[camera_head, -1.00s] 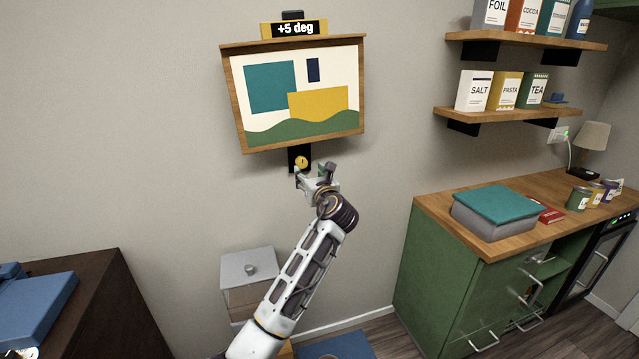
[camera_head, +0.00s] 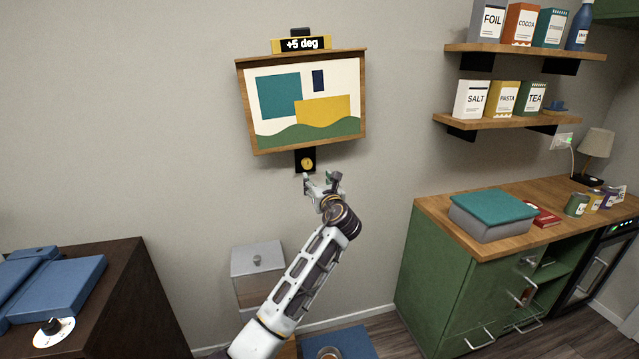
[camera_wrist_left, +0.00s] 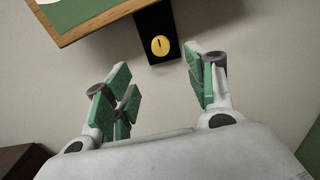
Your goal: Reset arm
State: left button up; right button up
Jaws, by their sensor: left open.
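My left gripper (camera_head: 322,181) is raised in front of the wall, just below a round yellow knob (camera_head: 308,163) on a black plate. In the left wrist view the gripper (camera_wrist_left: 160,92) is open and empty, its green-padded fingers apart. The knob (camera_wrist_left: 160,46) shows there ahead of the fingers, near the top and apart from them. Above the knob hangs a framed picture (camera_head: 305,100), tilted slightly in the head view. A display reading "+5 deg" (camera_head: 301,44) sits on top of it. My right gripper is not in view.
A green cabinet (camera_head: 440,270) with a wooden top stands at right, with a teal-lidded box (camera_head: 493,211). Shelves (camera_head: 520,119) with cartons are above. A dark cabinet (camera_head: 125,290) stands at left. A small grey-topped box (camera_head: 257,258) is beside my arm.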

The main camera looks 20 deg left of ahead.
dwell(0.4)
